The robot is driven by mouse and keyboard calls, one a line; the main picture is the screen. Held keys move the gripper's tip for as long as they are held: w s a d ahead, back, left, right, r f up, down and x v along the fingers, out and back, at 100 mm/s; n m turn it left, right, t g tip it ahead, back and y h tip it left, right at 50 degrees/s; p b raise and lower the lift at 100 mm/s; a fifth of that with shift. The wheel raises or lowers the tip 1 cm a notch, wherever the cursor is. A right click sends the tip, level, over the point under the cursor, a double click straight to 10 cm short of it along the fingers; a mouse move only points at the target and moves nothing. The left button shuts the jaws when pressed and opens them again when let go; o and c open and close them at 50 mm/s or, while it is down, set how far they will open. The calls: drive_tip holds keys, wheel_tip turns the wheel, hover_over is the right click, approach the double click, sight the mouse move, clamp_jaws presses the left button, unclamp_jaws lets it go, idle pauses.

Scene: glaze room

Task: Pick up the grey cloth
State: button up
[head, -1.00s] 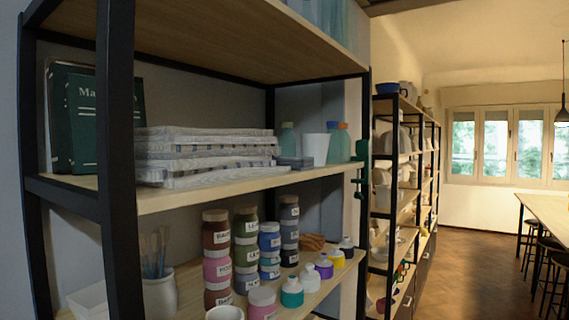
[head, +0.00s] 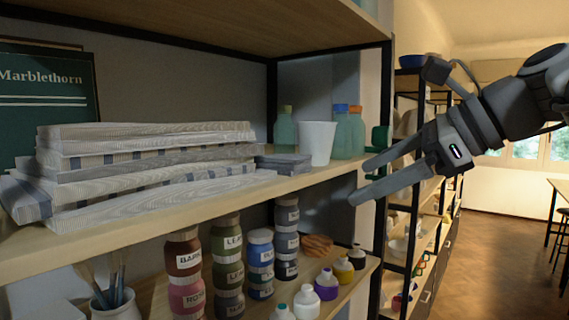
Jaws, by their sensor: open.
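A small folded grey cloth (head: 284,163) lies flat on the upper shelf, just right of a tall stack of folded striped cloths (head: 140,165). The stack also holds a plain greyish layer about halfway up. My gripper (head: 363,182) comes in from the right with its two fingers apart and nothing between them. It is in front of the shelf's right end, to the right of the small grey cloth and apart from it in the picture.
A white cup (head: 318,143) and bottles (head: 349,133) stand right behind the small cloth. A green clamp (head: 379,139) is at the shelf's right end. A dark green book (head: 45,85) is at left. Paint jars (head: 229,265) fill the shelf below. Floor at right is open.

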wheel_tip(320, 180, up, 7)
drive_tip(key=w+m+y, duration=0.2)
drive_tip(key=m, duration=0.1)
approach(285, 156)
drive_tip(key=shift+m, duration=0.3)
drive_tip(key=x, duration=0.4)
drive_tip(key=shift+s+a, duration=0.15)
drive_tip(key=shift+a, duration=0.4)
drive_tip(key=x, duration=0.3)
drive_tip(key=p+x, duration=0.1)
drive_tip(key=x, duration=0.1)
drive_tip(key=shift+w+a+f, duration=0.1)
drive_tip(key=shift+w+f, duration=0.15)
drive_tip(key=shift+f, duration=0.15)
drive_tip(key=c, duration=1.3)
drive_tip(key=shift+r, duration=0.1)
